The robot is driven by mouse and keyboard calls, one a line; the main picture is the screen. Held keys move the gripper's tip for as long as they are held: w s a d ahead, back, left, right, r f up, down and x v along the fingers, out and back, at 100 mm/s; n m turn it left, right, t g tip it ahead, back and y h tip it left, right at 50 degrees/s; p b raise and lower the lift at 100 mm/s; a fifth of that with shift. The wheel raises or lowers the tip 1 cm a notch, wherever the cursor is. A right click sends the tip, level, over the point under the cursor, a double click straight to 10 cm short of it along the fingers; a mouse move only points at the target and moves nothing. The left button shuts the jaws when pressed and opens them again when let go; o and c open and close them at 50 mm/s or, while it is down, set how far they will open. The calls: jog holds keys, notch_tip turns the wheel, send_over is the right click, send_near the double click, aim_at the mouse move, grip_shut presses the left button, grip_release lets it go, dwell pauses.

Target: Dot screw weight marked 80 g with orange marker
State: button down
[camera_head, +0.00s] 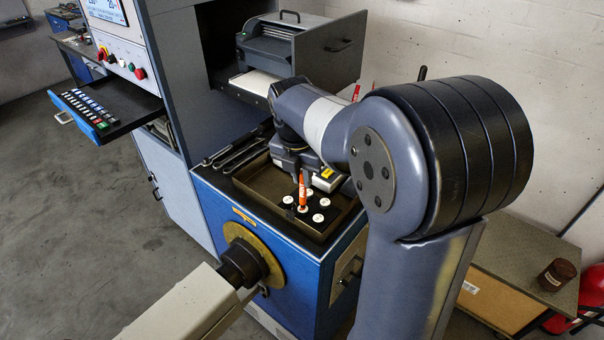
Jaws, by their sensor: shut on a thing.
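An orange marker (302,188) stands upright over a group of several round white-topped screw weights (318,217) in the tray on the blue cabinet. Its lower end is at or just above one of these weights; I cannot tell whether it touches. The marks on the weights are too small to read, so I cannot tell which is the 80 g one. My gripper (304,178) reaches down over the tray and is shut on the orange marker. Its fingers are small and partly hidden by my wrist.
The tray (251,187) has raised walls, with dark wrenches (240,152) behind it. A brass-coloured flange (245,252) is on the cabinet's front. An open drawer (105,112) juts out at left. A grey box (320,50) stands behind my arm. A low bench (520,262) is at right.

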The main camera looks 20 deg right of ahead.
jog(key=shift+r+p, duration=3)
jog(key=shift+r, duration=0.5)
